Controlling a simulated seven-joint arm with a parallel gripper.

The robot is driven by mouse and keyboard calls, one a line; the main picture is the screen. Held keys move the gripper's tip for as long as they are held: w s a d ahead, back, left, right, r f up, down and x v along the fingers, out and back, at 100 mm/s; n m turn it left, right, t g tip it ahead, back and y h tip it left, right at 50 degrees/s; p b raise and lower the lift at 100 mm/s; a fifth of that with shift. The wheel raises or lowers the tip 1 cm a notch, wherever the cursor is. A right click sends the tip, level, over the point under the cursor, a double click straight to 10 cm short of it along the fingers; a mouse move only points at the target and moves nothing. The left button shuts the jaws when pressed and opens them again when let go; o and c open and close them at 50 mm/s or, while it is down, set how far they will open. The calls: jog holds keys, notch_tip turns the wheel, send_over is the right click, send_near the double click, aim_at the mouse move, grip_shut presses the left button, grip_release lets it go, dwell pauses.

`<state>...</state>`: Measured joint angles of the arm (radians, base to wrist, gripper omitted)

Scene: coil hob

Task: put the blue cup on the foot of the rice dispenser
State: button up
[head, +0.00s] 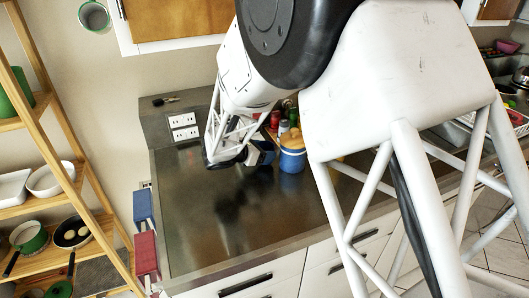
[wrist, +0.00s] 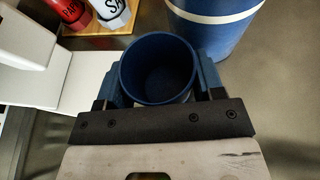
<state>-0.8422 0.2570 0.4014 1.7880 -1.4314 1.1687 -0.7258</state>
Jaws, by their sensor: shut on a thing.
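My gripper (wrist: 158,82) is shut on the blue cup (wrist: 157,62), with one finger on each side. The cup is upright, its open mouth facing the wrist camera, and looks empty. In the head view my gripper (head: 243,158) is low over the back of the dark counter, and the cup is hard to make out there. A white thing with a flat part (wrist: 82,88) lies left of the cup in the wrist view, apparently the rice dispenser and its foot. It is cut off by the frame. In the head view I cannot make the dispenser out behind my arm.
A blue canister (head: 291,160) with an orange lid stands close to the right of my gripper; its side also shows in the wrist view (wrist: 212,30). Red and white spice jars (wrist: 110,12) stand on a wooden board behind. The counter's front (head: 215,230) is clear.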

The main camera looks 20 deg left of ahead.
jog(key=shift+w+a+f, duration=0.15)
jog(key=shift+w+a, duration=1.5)
jog(key=shift+a, duration=0.05)
jog(key=shift+w+a+f, duration=0.15)
jog(key=shift+w+a, duration=1.5)
jog(key=shift+f, duration=0.55)
jog(key=o, duration=1)
jog(key=shift+r, duration=0.1)
jog(key=shift+s, duration=0.1)
jog(key=shift+v, duration=3.8)
jog(key=shift+r, duration=0.1)
